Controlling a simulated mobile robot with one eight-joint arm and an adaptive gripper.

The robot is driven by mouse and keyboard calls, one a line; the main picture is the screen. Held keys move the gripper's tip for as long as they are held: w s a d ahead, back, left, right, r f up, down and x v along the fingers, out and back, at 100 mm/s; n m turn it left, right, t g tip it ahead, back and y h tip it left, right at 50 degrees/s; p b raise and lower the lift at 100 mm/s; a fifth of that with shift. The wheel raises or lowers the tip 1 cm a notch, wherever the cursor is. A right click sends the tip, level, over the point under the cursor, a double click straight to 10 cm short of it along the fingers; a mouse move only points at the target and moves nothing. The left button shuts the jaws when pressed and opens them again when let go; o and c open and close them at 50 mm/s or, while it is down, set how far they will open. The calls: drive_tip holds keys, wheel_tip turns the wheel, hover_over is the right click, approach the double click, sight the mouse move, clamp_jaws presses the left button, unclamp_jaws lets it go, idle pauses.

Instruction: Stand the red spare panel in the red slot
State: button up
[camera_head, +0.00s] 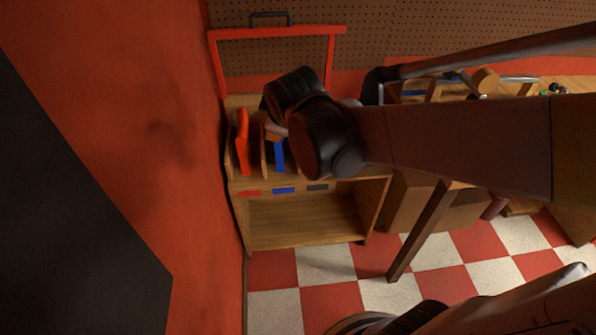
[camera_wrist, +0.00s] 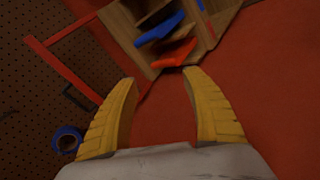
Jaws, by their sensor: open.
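The red panel (camera_head: 243,145) stands in the leftmost bay of the wooden rack (camera_head: 305,222), behind the red label (camera_head: 248,193); it looks nearly upright. In the wrist view the red panel (camera_wrist: 174,54) shows just beyond my fingertips, with a gap between. My gripper (camera_wrist: 159,76) is open and empty, its two yellow fingers spread. In the head view my arm covers the right part of the rack, and the fingers cannot be made out. How deep the panel sits in its slot cannot be told.
A blue panel (camera_head: 279,155) stands in the bay to the right, above a blue label (camera_head: 284,190). A dark label (camera_head: 317,187) follows. The red wall (camera_head: 150,140) is close on the left. A blue roll (camera_wrist: 67,141) hangs by the pegboard (camera_wrist: 30,95).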

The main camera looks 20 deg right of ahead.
drive_tip(key=s+a+f+m+g+y, duration=0.1)
drive_tip(key=s+a+f+m+g, duration=0.1)
drive_tip(key=s+m, duration=0.8)
drive_tip(key=s, duration=0.9)
drive_tip(key=shift+y, duration=0.4)
